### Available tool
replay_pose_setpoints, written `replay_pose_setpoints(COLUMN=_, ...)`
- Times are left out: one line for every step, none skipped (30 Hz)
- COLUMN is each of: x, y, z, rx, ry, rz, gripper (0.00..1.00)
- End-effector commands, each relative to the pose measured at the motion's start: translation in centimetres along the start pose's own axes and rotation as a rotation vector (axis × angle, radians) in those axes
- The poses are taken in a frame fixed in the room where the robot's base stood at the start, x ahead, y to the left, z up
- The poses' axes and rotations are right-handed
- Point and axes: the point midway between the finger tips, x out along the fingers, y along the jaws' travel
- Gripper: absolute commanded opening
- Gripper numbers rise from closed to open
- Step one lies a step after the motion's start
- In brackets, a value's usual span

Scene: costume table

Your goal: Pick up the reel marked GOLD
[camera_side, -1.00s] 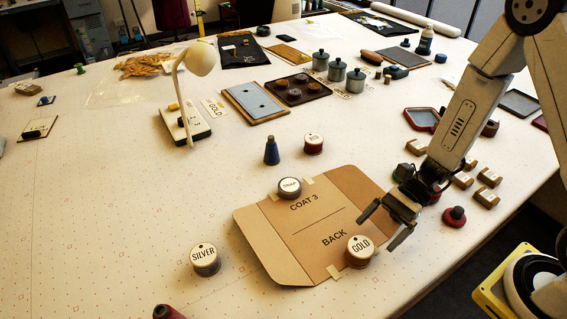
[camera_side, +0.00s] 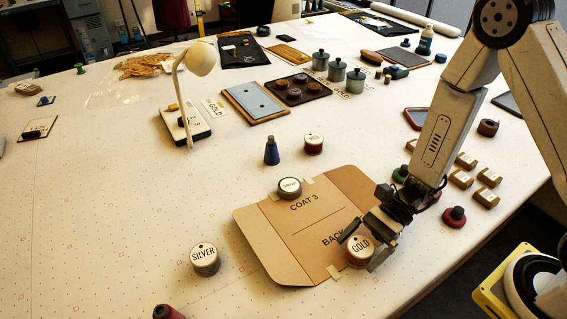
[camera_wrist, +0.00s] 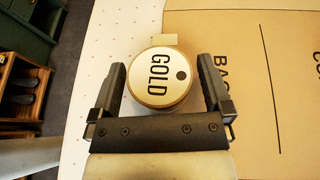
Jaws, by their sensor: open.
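The reel marked GOLD (camera_side: 360,251) stands upright on the lower edge of the brown COAT 3 card (camera_side: 300,232), by the word BACK. It is round with a cream label and a dark hole. My gripper (camera_side: 362,246) is open, with a finger on either side of the reel in the side view. In the wrist view the GOLD reel (camera_wrist: 160,78) sits between the open fingers of my gripper (camera_wrist: 162,80), with a gap showing on each side. I cannot tell how high the fingertips are above the card.
A reel marked SILVER (camera_side: 205,259) stands left of the card. Another labelled reel (camera_side: 290,188) stands on the card's upper edge. A red reel (camera_side: 313,144) and a blue cone (camera_side: 272,151) stand behind. Wooden blocks (camera_side: 461,179) and a red-based spool (camera_side: 454,217) lie right of my arm.

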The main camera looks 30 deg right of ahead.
Motion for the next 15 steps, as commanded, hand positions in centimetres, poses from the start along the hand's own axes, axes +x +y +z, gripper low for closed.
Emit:
replay_pose_setpoints(x=0.07, y=0.0, z=-0.01, rx=0.0, ry=0.0, rz=0.0, gripper=1.0)
replay_pose_setpoints(x=0.07, y=-0.01, z=-0.01, rx=0.0, ry=0.0, rz=0.0, gripper=1.0)
replay_pose_setpoints(x=0.07, y=-0.01, z=-0.01, rx=0.0, ry=0.0, rz=0.0, gripper=1.0)
replay_pose_setpoints(x=0.06, y=-0.01, z=-0.01, rx=0.0, ry=0.0, rz=0.0, gripper=1.0)
replay_pose_setpoints(x=0.05, y=-0.02, z=-0.01, rx=0.0, ry=0.0, rz=0.0, gripper=1.0)
replay_pose_setpoints(x=0.05, y=-0.02, z=-0.01, rx=0.0, ry=0.0, rz=0.0, gripper=1.0)
replay_pose_setpoints(x=0.05, y=-0.02, z=0.0, rx=0.0, ry=0.0, rz=0.0, gripper=1.0)
replay_pose_setpoints(x=0.04, y=-0.02, z=0.0, rx=0.0, ry=0.0, rz=0.0, gripper=1.0)
replay_pose_setpoints(x=0.04, y=-0.02, z=0.0, rx=0.0, ry=0.0, rz=-0.001, gripper=1.0)
replay_pose_setpoints(x=0.04, y=-0.02, z=0.0, rx=0.0, ry=0.0, rz=-0.001, gripper=1.0)
replay_pose_setpoints(x=0.03, y=-0.02, z=0.0, rx=0.0, ry=0.0, rz=-0.001, gripper=1.0)
replay_pose_setpoints(x=0.03, y=-0.02, z=0.0, rx=0.0, ry=0.0, rz=-0.001, gripper=1.0)
replay_pose_setpoints(x=0.03, y=-0.03, z=0.0, rx=0.0, ry=0.0, rz=-0.001, gripper=1.0)
replay_pose_setpoints(x=0.03, y=-0.03, z=0.0, rx=0.0, ry=0.0, rz=-0.001, gripper=1.0)
replay_pose_setpoints(x=0.02, y=-0.03, z=0.0, rx=0.0, ry=0.0, rz=-0.001, gripper=0.94)
